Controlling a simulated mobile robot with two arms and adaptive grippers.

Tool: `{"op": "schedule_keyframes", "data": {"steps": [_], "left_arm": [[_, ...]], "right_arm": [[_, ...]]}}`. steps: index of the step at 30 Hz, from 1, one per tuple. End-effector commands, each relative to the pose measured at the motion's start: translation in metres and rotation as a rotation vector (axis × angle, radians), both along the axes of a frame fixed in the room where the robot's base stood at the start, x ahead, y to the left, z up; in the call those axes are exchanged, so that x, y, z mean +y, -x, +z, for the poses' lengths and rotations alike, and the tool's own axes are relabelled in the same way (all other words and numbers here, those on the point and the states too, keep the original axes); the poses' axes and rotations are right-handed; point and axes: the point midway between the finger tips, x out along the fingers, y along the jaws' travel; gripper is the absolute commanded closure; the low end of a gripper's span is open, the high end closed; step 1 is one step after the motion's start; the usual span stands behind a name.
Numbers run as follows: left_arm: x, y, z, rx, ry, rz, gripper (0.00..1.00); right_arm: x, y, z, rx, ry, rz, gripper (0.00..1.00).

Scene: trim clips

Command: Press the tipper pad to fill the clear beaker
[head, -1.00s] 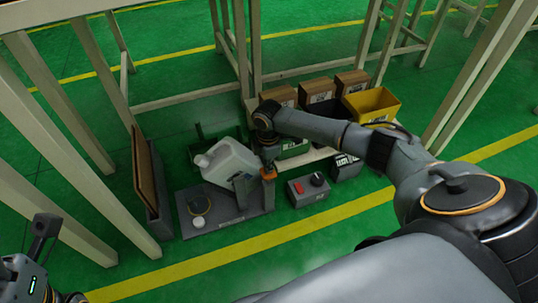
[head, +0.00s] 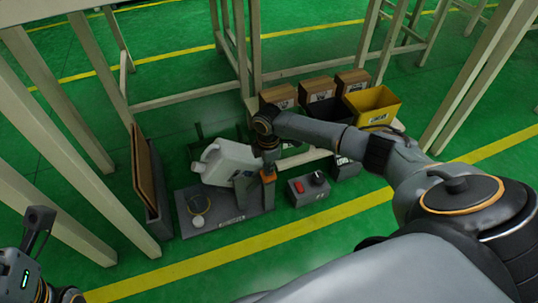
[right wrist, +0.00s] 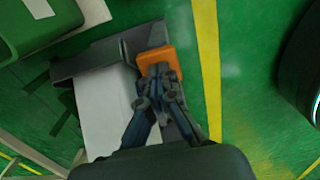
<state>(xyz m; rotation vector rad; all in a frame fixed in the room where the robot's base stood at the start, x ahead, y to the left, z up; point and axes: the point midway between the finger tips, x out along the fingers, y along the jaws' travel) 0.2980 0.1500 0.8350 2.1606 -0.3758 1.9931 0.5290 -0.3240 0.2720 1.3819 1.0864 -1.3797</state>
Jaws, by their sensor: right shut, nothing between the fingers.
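The orange tipper pad (head: 268,177) is at the right end of the tipping stand, and it also shows in the right wrist view (right wrist: 158,56). My right gripper (head: 268,166) is shut and empty, its fingertips (right wrist: 160,72) at the pad and apparently touching it. The white jug (head: 232,160) is tilted to the left, its cap end low over the grey base plate (head: 235,221). The clear beaker (head: 199,204) appears as a faint round outline below the spout; its fill level is too small to tell. My left gripper (head: 40,222) is partly in view at the lower left, away from the stand.
A control box with a red button (head: 308,189) stands right of the stand. Cardboard boxes (head: 317,91) and a yellow bin (head: 372,103) are behind it. A brown panel in a grey holder (head: 147,180) stands left. Green floor in front is clear.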

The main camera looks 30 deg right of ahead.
Motion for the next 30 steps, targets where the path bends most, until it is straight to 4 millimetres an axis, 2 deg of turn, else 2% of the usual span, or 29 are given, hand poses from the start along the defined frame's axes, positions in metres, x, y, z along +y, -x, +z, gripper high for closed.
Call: {"op": "schedule_keyframes", "data": {"steps": [11, 21, 30], "left_arm": [[0.0, 0.0, 0.001, -0.006, 0.002, 0.001, 0.38], [-0.001, -0.003, -0.003, 0.003, -0.002, 0.001, 0.38], [-0.001, 0.0, 0.005, -0.029, -0.001, 0.002, 0.38]], "right_arm": [[0.0, 0.003, -0.005, 0.008, 0.001, 0.002, 1.0], [0.0, 0.003, -0.019, 0.009, 0.002, 0.002, 1.0], [0.0, 0.003, -0.024, 0.008, 0.001, 0.002, 1.0]]}}
